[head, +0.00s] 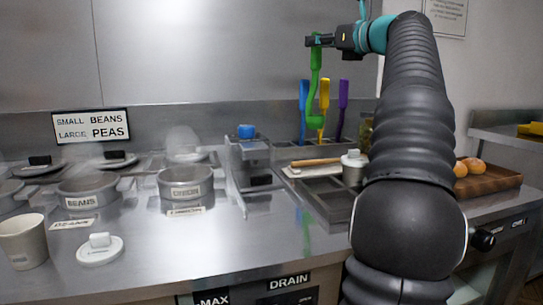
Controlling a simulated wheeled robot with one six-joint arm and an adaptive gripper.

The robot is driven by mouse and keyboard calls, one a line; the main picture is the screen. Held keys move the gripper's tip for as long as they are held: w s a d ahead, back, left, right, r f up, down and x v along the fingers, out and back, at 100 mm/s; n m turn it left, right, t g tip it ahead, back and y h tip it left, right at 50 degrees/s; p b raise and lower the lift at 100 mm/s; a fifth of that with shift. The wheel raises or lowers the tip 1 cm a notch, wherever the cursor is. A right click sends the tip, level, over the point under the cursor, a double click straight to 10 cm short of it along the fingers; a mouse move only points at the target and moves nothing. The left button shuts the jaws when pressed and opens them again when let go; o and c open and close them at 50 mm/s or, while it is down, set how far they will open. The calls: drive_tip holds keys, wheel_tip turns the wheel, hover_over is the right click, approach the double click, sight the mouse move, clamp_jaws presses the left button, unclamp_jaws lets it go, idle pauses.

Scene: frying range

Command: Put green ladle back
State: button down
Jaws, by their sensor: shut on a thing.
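The green ladle (316,85) hangs upright, handle at the top and bowl at the bottom, in the head view. My gripper (312,41) is shut on its upper handle. The ladle's bowl end hangs in front of a rack (285,144) at the back of the counter. A blue ladle (303,100), a yellow ladle (324,98) and a purple ladle (342,105) stand in that rack. The green ladle's lower end overlaps the blue and yellow ones in this view, so I cannot tell whether it touches them or the rack.
A tray with a wooden-handled tool (315,162) and a white-lidded container (353,168) stand before the rack. Pots (185,183), a cup (22,241) and a lid (100,249) are at left. A wooden board (490,183) with orange items is at right.

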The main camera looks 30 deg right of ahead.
drive_tip(key=shift+w, duration=0.3)
drive_tip(key=w+a+f+b, duration=0.2)
drive_tip(key=w+f+b, duration=0.2)
drive_tip(key=w+f, duration=0.7)
drive_tip(key=shift+w, duration=0.15)
drive_tip(key=shift+a, duration=0.1)
drive_tip(key=c, duration=0.9)
unclamp_jaws()
drive_tip(key=shift+f, duration=0.1)
drive_tip(key=b, duration=0.1)
hover_over(315, 116)
